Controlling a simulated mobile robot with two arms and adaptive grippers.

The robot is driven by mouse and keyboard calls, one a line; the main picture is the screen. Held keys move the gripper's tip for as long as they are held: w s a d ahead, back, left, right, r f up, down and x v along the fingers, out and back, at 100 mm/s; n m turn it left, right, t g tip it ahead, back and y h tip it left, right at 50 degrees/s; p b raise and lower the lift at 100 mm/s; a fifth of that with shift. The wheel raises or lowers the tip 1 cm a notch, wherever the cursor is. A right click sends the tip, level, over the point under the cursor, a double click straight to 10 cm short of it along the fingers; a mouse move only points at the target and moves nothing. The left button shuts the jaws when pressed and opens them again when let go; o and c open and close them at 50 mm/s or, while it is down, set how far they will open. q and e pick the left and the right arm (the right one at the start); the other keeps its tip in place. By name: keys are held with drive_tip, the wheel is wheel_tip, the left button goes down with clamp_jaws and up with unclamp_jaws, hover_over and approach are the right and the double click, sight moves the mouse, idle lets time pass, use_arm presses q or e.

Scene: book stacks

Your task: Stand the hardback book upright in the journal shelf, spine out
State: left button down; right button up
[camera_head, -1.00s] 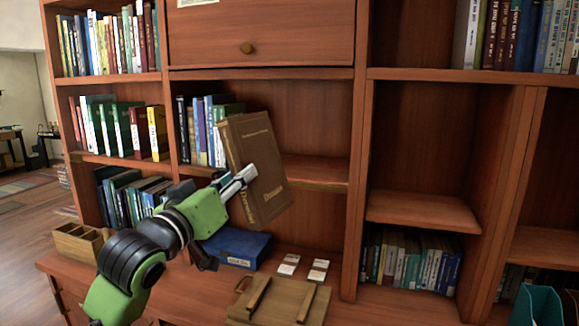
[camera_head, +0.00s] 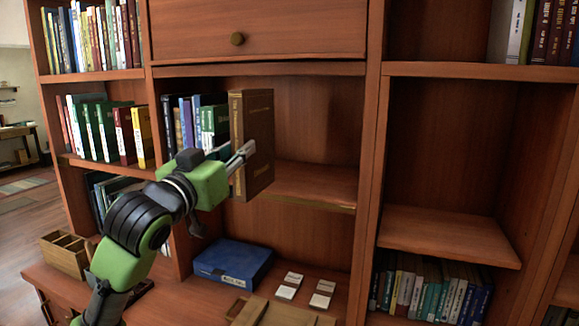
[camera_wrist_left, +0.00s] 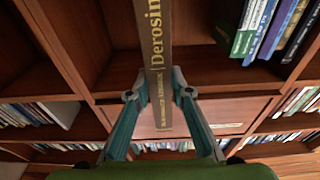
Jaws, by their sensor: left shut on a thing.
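The brown hardback book (camera_head: 260,140) is close to upright in front of or just inside the middle shelf compartment (camera_head: 312,185); its exact depth is unclear. Its gold-lettered spine faces outward, toward my gripper. My left gripper (camera_head: 243,157) is shut on the book at its spine side. In the left wrist view the spine (camera_wrist_left: 158,50) runs between the two fingertips (camera_wrist_left: 160,98). The book is right of the row of standing books (camera_head: 198,122) and partly hides it. Its contact with the shelf board cannot be told. My right gripper is not in view.
Free room lies right of the book up to the compartment's wall. A drawer (camera_head: 262,28) is above. A blue box (camera_head: 232,263), white cards (camera_head: 289,285) and a wooden organiser (camera_head: 68,253) lie on the counter below. An empty compartment (camera_head: 450,150) is at right.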

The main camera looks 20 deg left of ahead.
sight(253, 137)
use_arm(q)
drive_tip(key=w+p, duration=0.1)
drive_tip(key=w, duration=0.3)
drive_tip(key=w+r+p, duration=0.1)
drive_tip(key=w, duration=0.1)
drive_tip(key=shift+w+a+r+p, duration=0.1)
drive_tip(key=shift+w+a+p, duration=0.05)
drive_tip(key=shift+w+p, duration=0.2)
drive_tip(key=w+f+p, duration=0.4)
drive_tip(key=w, duration=0.6)
drive_tip(key=shift+a, duration=0.3)
drive_tip(key=c, duration=1.8)
unclamp_jaws()
drive_tip(key=shift+d+f, duration=0.1)
drive_tip(key=shift+f, duration=0.1)
drive_tip(key=shift+s, duration=0.1)
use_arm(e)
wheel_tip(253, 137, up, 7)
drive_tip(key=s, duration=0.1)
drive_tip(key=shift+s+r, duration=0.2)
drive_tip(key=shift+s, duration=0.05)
